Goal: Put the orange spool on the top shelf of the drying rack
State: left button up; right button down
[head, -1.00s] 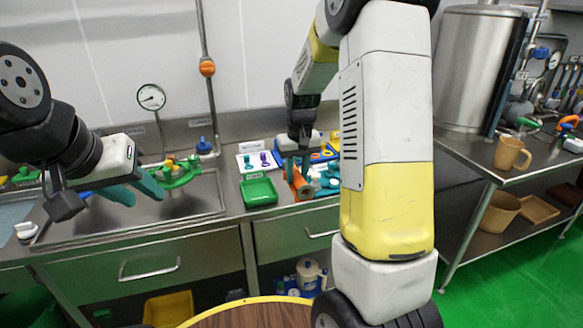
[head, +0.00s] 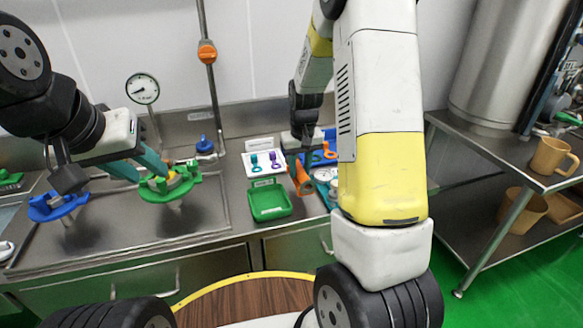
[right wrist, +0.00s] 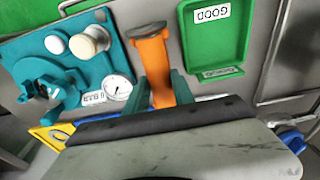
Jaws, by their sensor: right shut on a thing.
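The orange spool (head: 302,178) is between the fingers of my right gripper (head: 298,163), beside the green tray. The right wrist view shows the orange spool (right wrist: 154,68) with a dark grey end, gripped between the two teal fingers (right wrist: 160,92). Its lower end is hidden by the gripper. My left gripper (head: 138,168) is open and appears empty, over the sink near a green fixture. I cannot make out a drying rack in these views.
A green tray (head: 270,203) marked GOOD (right wrist: 217,50) stands beside the spool. A teal fixture with a dial (right wrist: 117,88) is on its other side. A tan mug (head: 551,157) stands on the right table.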

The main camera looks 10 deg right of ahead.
jog(key=shift+f, duration=2)
jog(key=shift+f, duration=0.1)
jog(key=c, duration=1.1)
grip_release()
